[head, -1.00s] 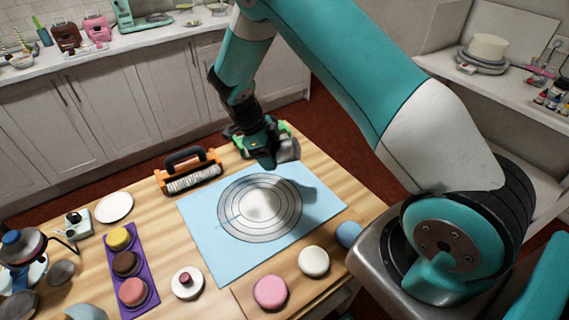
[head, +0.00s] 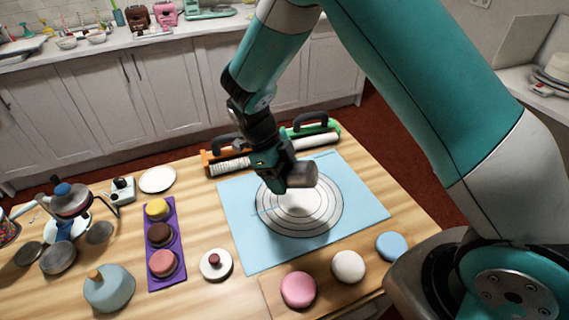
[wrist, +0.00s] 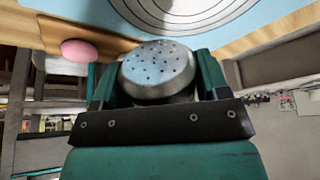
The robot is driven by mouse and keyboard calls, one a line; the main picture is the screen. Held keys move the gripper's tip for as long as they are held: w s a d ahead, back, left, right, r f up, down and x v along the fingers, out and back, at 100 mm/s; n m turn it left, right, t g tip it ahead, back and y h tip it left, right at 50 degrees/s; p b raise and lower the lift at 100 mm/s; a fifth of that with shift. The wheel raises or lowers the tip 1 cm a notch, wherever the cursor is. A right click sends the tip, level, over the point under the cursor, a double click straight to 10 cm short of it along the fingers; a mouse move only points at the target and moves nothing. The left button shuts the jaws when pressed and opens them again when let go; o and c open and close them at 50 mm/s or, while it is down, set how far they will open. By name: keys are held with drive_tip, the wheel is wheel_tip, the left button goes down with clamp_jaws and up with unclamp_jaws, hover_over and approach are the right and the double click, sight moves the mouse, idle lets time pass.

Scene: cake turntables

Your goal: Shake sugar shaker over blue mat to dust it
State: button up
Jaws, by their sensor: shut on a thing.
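The blue mat (head: 238,232) lies on the wooden table, printed with dark concentric rings. A white patch (head: 303,200) covers the middle of the rings. My gripper (head: 275,172) is shut on the metal sugar shaker (head: 301,175) and holds it above the mat, over the upper part of the rings. In the wrist view the shaker's perforated silver top (wrist: 158,68) faces the camera between the two teal fingers. The shaker lies tilted on its side in the head view. Falling sugar cannot be made out.
An orange-framed roller (head: 226,160) and a green-framed roller (head: 312,132) stand behind the mat. Pink (head: 298,289), white (head: 348,266) and blue (head: 391,246) round pieces sit in front. A purple tray (head: 165,243) with three round pieces is at left.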

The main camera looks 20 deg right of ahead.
drive_tip(key=d+f, duration=0.1)
drive_tip(key=d, duration=0.6)
drive_tip(key=shift+f+b, duration=0.15)
drive_tip(key=shift+b, duration=0.2)
